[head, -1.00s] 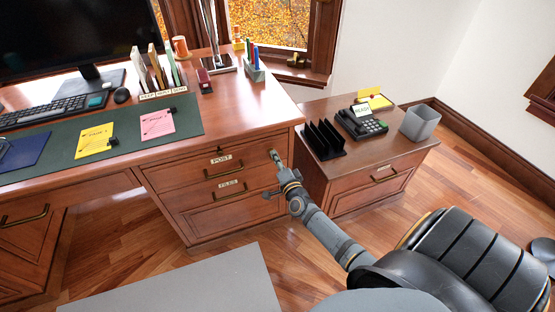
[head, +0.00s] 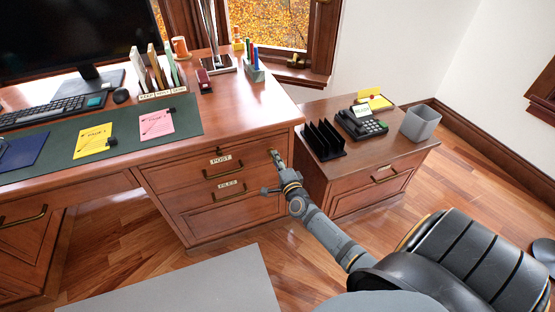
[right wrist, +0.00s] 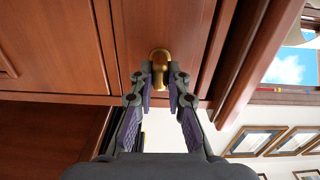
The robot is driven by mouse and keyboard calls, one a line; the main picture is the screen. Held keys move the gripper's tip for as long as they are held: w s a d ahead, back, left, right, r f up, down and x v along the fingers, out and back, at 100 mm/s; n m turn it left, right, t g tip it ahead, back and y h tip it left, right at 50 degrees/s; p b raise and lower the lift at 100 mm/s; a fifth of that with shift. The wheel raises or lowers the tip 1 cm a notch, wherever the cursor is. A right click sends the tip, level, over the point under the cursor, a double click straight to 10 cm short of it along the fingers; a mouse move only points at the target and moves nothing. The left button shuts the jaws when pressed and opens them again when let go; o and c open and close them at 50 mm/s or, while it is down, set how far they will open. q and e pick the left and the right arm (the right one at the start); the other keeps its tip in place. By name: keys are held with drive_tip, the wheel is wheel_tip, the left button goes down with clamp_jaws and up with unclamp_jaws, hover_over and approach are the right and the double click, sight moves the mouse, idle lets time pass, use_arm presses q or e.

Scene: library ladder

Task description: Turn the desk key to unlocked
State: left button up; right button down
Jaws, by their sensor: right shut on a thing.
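The brass desk key (right wrist: 160,58) sits at the desk front. In the right wrist view its rounded head shows between the fingertips, and part of it is hidden by them. My right gripper (right wrist: 160,78) is shut on the key. In the head view the right gripper (head: 276,160) reaches the upper right corner of the desk's drawer front (head: 180,178), right of the POST label (head: 221,160); the key is mostly hidden there. I cannot read whether the lock is turned. My left gripper is in neither view.
A side cabinet (head: 385,165) with a phone (head: 361,122) and a black rack (head: 323,140) stands close to the right of my right gripper. The desk top (head: 225,115) overhangs the drawers. Papers, a keyboard and pens lie or stand on it.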

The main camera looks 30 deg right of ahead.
drive_tip(key=shift+d, duration=0.1)
drive_tip(key=c, duration=1.4)
unclamp_jaws()
drive_tip(key=shift+c, duration=0.2)
drive_tip(key=shift+o, duration=0.6)
drive_tip(key=v, duration=1.2)
drive_tip(key=shift+r, duration=0.1)
